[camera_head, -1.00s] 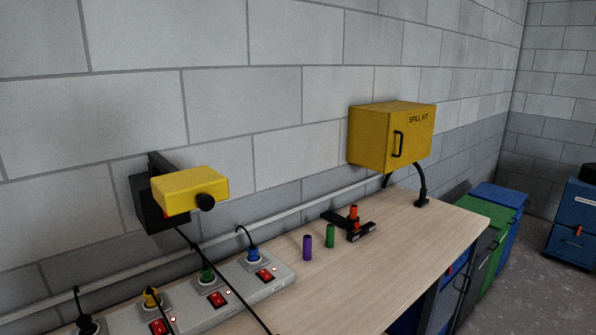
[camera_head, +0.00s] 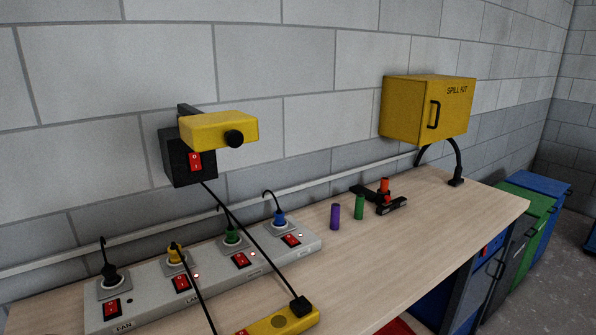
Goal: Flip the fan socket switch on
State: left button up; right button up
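A long grey power strip (camera_head: 215,270) lies along the back of the bench, with several plugged sockets and red rocker switches. The fan socket is at its near left end, above a "FAN" label (camera_head: 124,326), with a black plug (camera_head: 109,277) in it. The fan switch (camera_head: 111,308) is a red rocker in front of that plug. The small indicator (camera_head: 129,300) beside it looks dark, while the indicators by the other switches glow. The rocker's tilt is too small to read. Neither of my grippers is in view.
A yellow unit with a black box (camera_head: 188,158) hangs on the wall above the strip. Black cables cross in front of the strip to a yellow box (camera_head: 275,322). Purple (camera_head: 335,217) and green (camera_head: 359,207) cylinders stand right of the strip. A yellow spill kit cabinet (camera_head: 405,112) is further right.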

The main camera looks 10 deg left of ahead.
aim_at(111, 307)
jog(key=i+j+u, duration=0.1)
jog(key=u, duration=1.25)
